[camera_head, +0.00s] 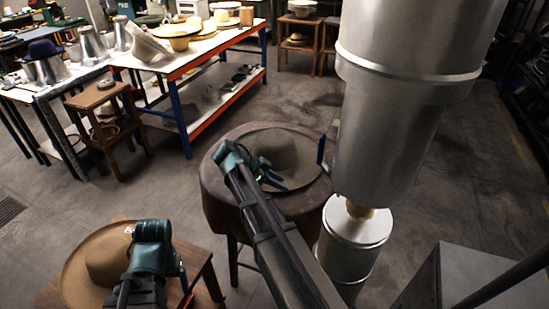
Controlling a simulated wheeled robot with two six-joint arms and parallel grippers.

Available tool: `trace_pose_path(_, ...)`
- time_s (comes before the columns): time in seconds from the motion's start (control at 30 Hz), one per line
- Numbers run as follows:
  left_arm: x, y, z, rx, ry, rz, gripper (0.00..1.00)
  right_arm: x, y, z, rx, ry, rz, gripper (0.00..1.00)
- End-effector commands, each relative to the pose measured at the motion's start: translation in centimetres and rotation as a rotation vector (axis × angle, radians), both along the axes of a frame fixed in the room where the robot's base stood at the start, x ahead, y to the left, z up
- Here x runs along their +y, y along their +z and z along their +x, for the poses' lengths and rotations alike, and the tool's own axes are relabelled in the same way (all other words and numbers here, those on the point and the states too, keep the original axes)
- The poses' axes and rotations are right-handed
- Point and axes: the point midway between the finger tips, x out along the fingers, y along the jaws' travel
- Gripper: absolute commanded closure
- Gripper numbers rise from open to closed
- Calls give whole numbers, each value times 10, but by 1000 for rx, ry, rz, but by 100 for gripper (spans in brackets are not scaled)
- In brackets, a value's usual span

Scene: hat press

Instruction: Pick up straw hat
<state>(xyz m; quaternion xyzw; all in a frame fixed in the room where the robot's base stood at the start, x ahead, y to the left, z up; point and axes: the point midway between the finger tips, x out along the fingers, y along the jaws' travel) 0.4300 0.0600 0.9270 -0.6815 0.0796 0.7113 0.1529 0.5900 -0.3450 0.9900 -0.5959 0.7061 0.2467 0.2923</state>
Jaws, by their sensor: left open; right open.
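A tan wide-brimmed hat (100,258), which looks like straw, lies crown up on a wooden stool (200,262) at the lower left. My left gripper (182,284) is open at the right side of this hat; its wrist covers part of the brim, and I cannot tell if it touches.
A large metal cylinder (395,120) hangs right of the stand, above a smaller metal canister (352,235). A red-edged table (215,45) with hats stands at the back left. A grey box (470,275) is at the lower right. Floor between is clear.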

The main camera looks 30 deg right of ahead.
Motion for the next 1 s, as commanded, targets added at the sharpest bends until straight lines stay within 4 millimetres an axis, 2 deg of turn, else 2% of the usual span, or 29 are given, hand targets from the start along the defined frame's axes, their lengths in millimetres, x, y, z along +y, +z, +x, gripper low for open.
trace_pose_path(0.17, 0, -4, 0, 0, 0, 0, 20, -3, -4, 1, 0, 0, 0, 53)
trace_pose_path(0.5, 0, -38, 0, 0, 0, 0, 20, -31, -38, 0, 0, -1, 0, 53)
trace_pose_path(0.77, 0, -37, 0, 0, 0, 0, 20, -36, -38, 0, 0, 0, 0, 53)
trace_pose_path(0.8, 0, -37, 0, 0, 0, 0, 20, -36, -38, 0, 0, 0, 0, 55)
trace_pose_path(0.87, 0, -37, 0, 0, 0, 0, 20, -36, -37, 0, 0, 0, 0, 66)
trace_pose_path(1.0, 0, -37, 0, 0, 0, 0, 20, -36, -37, 0, 0, 0, 0, 91)
